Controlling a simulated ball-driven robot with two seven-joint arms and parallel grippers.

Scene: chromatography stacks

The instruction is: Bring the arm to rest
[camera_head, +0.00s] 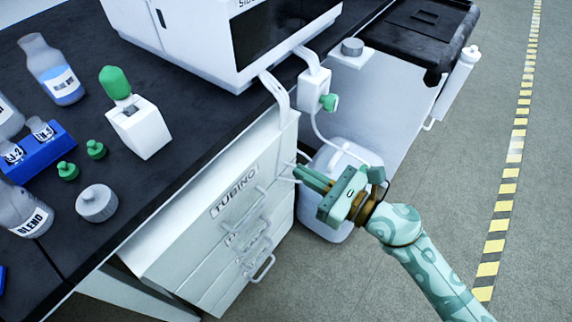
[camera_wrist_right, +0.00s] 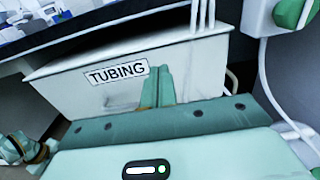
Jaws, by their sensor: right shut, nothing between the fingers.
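My right gripper (camera_head: 313,178) is in front of the right end of the drawer cabinet, with its arm coming in from the lower right. Its green fingers are together with nothing between them, and they also show in the right wrist view (camera_wrist_right: 156,86). They point toward the drawer labelled TUBING (camera_head: 227,193), which looks shut. In the wrist view the fingers overlap the drawer front (camera_wrist_right: 190,75), right of its label. I cannot tell whether they touch it. My left gripper is not in the head view; a patterned green piece of mine shows at the lower left of the wrist view.
A white jug (camera_head: 322,228) with a tube stands on the floor behind my right gripper. The black bench (camera_head: 190,80) holds bottles, a blue vial rack (camera_head: 45,152), green caps and a white instrument (camera_head: 220,30). Open floor (camera_head: 440,190) lies to the right, with a yellow-striped line.

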